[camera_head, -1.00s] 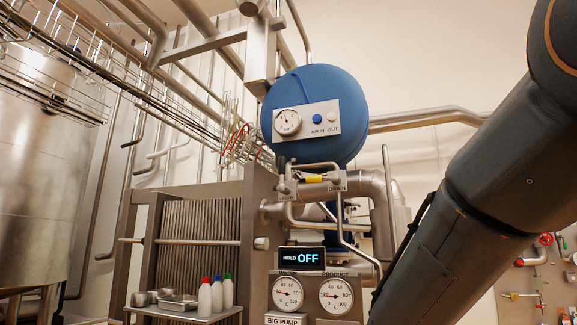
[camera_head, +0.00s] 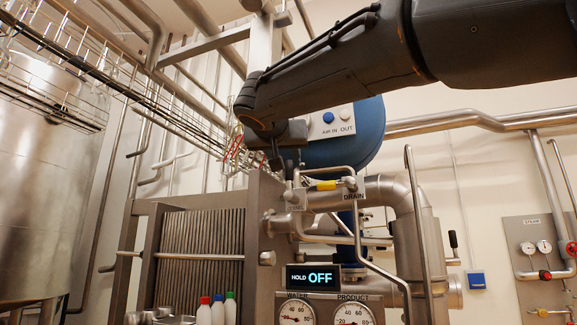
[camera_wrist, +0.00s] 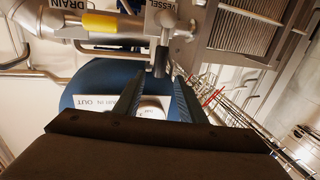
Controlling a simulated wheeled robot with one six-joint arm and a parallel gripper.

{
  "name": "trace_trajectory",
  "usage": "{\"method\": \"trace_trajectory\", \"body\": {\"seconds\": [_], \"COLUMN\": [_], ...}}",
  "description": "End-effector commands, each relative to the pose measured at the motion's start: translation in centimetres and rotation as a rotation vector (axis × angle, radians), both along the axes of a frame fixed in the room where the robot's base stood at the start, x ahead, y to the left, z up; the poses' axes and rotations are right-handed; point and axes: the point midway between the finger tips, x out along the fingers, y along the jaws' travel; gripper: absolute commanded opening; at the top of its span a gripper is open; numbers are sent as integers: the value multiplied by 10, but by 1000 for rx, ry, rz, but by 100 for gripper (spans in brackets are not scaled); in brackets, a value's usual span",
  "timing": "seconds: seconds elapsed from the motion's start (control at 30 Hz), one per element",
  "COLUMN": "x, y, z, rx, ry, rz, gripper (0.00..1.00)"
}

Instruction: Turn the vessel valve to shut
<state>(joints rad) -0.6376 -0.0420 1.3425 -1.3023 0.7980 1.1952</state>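The vessel valve is by the VESSEL label (camera_wrist: 162,6) at the top of the wrist view. Its short dark lever (camera_wrist: 161,58) points towards my gripper (camera_wrist: 158,80). My gripper's two dark fingers are apart and empty, with the lever's end just ahead of the gap between them; I cannot tell whether they touch it. In the head view my gripper (camera_head: 278,163) hangs at the pipework left of the drain valve's yellow handle (camera_head: 326,185) and partly hides the vessel valve. The yellow handle also shows in the wrist view (camera_wrist: 100,24).
The blue vessel (camera_head: 358,140) with its AIR IN/OUT panel (camera_head: 332,122) is close behind my arm. A plate pack (camera_head: 200,245) stands at left, with bottles (camera_head: 217,308) below. The HOLD OFF display (camera_head: 309,277) is below the pipes. A wire cable tray (camera_head: 130,95) runs upper left.

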Motion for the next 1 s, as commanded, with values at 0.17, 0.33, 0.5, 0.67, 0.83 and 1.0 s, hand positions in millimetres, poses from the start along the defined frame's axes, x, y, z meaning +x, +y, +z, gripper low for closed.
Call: {"method": "trace_trajectory", "body": {"seconds": [0.17, 0.33, 0.5, 0.67, 0.83, 1.0], "x": [30, 52, 63, 64, 64, 64], "y": [-6, -8, -9, -8, -8, -8], "z": [1, 0, -1, -1, -2, -2], "rx": [-4, -2, -3, -3, -3, -3], "ry": [3, 4, 3, 3, 3, 3], "rz": [-5, -3, -1, 0, 1, 1], "gripper": [37, 37, 37, 37, 29, 0]}}
